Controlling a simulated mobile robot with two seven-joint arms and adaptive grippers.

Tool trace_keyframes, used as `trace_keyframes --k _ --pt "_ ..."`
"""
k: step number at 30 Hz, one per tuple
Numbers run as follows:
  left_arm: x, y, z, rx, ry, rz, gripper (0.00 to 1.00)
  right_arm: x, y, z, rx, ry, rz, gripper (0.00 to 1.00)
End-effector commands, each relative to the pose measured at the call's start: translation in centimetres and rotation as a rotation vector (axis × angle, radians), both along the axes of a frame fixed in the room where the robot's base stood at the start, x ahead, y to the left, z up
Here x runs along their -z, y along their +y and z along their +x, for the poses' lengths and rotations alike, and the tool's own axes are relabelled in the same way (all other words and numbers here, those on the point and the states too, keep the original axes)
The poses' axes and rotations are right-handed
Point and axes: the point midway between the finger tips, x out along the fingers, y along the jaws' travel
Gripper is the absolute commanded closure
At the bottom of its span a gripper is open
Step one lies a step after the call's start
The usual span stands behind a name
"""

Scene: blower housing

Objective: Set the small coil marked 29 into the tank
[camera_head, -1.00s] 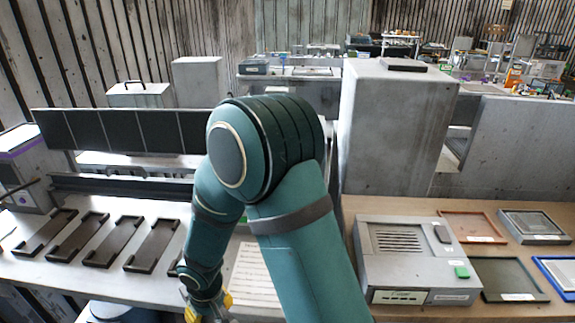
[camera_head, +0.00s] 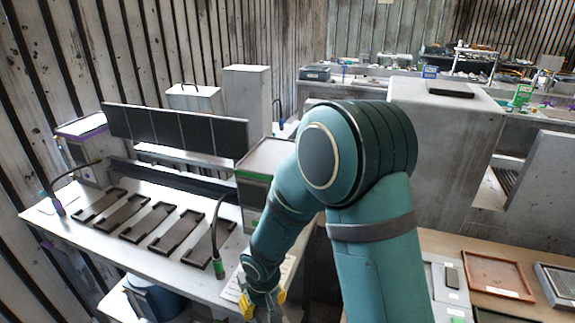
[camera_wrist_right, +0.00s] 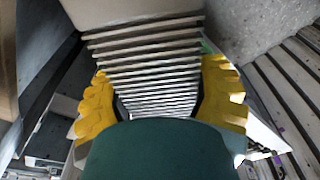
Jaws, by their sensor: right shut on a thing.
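My right gripper (camera_head: 262,305) shows at the bottom of the head view, low beside the front edge of the left bench. In the right wrist view its yellow fingers (camera_wrist_right: 160,88) are on both sides of a pale block with stacked fins (camera_wrist_right: 148,50), and it is shut on this block. The block looks like a coil, but no number shows on it. In the head view the block is hidden. I cannot tell for certain which thing is the tank. A blue round vessel (camera_head: 155,300) sits under the left bench, partly cut off. My left gripper is not in view.
A large grey housing (camera_head: 447,150) stands behind my right arm. A brown tray (camera_head: 497,273) lies on the wooden bench at right.

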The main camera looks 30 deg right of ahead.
Motion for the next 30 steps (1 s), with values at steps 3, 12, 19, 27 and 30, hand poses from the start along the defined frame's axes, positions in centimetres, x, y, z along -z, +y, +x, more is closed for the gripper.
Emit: trace_keyframes --k 3,12,19,27,30 --pt "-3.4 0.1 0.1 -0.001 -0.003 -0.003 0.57 -3.2 0.0 0.1 -0.001 -0.002 0.001 0.83" --pt "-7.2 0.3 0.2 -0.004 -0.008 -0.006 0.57 -6.8 0.0 0.0 0.0 -0.001 0.0 0.83" --pt "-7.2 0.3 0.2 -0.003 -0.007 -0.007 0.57 -6.6 0.0 -0.1 0.0 0.008 0.005 0.83" --pt "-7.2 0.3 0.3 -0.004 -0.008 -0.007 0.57 -7.5 -0.8 0.6 0.031 -0.008 0.001 0.83" --pt "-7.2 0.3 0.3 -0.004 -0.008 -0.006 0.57 -9.1 -2.3 1.4 0.096 -0.008 0.002 0.83"
